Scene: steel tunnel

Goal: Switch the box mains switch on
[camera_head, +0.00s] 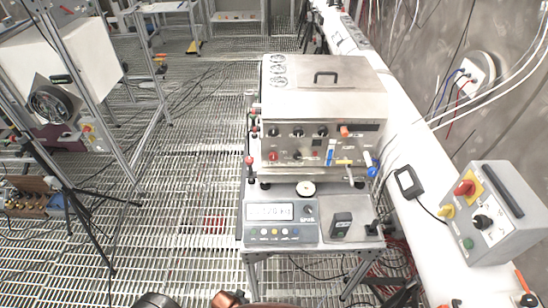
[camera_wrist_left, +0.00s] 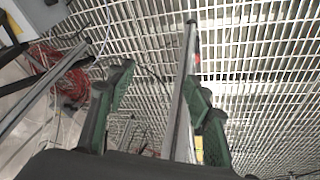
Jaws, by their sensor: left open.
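A steel box (camera_head: 322,95) with a handle on its lid stands on a small metal table in the head view. Its front panel (camera_head: 318,146) carries black knobs, a red knob, an orange part and small coloured controls. These are too small to tell which is the mains switch or how it is set. My left gripper (camera_wrist_left: 162,76) shows in the left wrist view with its green-sided fingers apart, above the grating floor, with a metal post behind. It holds nothing that I can see. I cannot make out either gripper in the head view.
A digital meter (camera_head: 281,222) and a small black device (camera_head: 341,224) sit in front of the box. A tripod (camera_head: 77,207) stands left; grating lies between.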

